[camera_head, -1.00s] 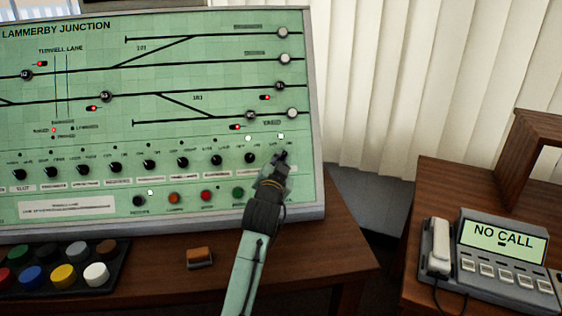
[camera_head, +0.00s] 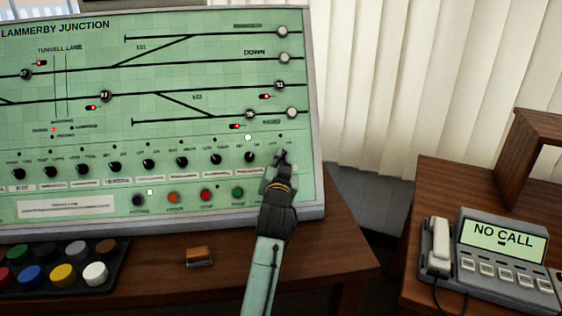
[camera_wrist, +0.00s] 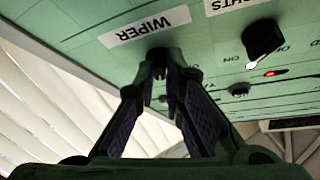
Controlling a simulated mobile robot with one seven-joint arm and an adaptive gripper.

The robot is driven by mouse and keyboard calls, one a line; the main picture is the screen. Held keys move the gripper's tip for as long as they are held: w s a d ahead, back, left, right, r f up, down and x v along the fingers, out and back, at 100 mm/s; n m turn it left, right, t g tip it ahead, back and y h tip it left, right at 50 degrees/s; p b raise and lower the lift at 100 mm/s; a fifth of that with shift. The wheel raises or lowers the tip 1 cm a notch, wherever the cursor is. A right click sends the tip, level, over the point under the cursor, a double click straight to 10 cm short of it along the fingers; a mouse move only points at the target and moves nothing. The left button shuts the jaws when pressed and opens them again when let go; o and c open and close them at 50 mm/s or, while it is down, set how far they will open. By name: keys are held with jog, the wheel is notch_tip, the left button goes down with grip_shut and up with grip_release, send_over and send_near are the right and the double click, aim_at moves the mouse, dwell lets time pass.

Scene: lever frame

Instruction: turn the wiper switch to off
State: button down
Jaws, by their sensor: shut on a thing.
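The wiper switch is a small dark knob at the right end of the knob row on the green panel. In the wrist view the knob (camera_wrist: 158,54) shows partly beside its white WIPER label (camera_wrist: 145,26). My gripper (camera_wrist: 167,73) has its two fingers closed around the knob. In the head view my gripper (camera_head: 282,157) reaches up to the panel's lower right and hides the knob. The knob's pointer and off mark are hidden or unclear.
The lights knob (camera_wrist: 262,38) with a white pointer sits beside the wiper switch, near a red lamp (camera_wrist: 268,73). Below the panel are coloured buttons (camera_head: 62,275) and a small orange-brown block (camera_head: 199,256). A phone console (camera_head: 505,260) stands on the right desk.

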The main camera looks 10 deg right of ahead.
jog(key=n, duration=0.1)
jog(key=n+y, duration=0.1)
jog(key=n+y+b, duration=0.1)
jog(key=shift+d+f+n+t, duration=0.25)
jog(key=shift+d+n+t, duration=0.05)
jog(key=shift+d+n, duration=0.1)
jog(key=n+y+b, duration=0.2)
jog(key=n, duration=0.1)
jog(key=n+y+b, duration=0.1)
jog(key=n, duration=0.1)
jog(key=shift+d+y, duration=0.25)
jog(key=shift+y, duration=0.05)
jog(key=n+y+b, duration=0.1)
jog(key=n+b, duration=0.1)
jog(key=n, duration=0.1)
jog(key=shift+d+n+y, duration=0.15)
jog(key=shift+n+y, duration=0.25)
jog(key=shift+r+n+g+y+b, duration=0.25)
jog(key=shift+n+g+y+b, duration=0.65)
jog(key=shift+n+b, duration=0.7)
jog(key=shift+n+y, duration=0.3)
jog(key=shift+n, duration=0.1)
jog(key=c, duration=1.7)
grip_release()
jog(key=shift+s+d, duration=0.1)
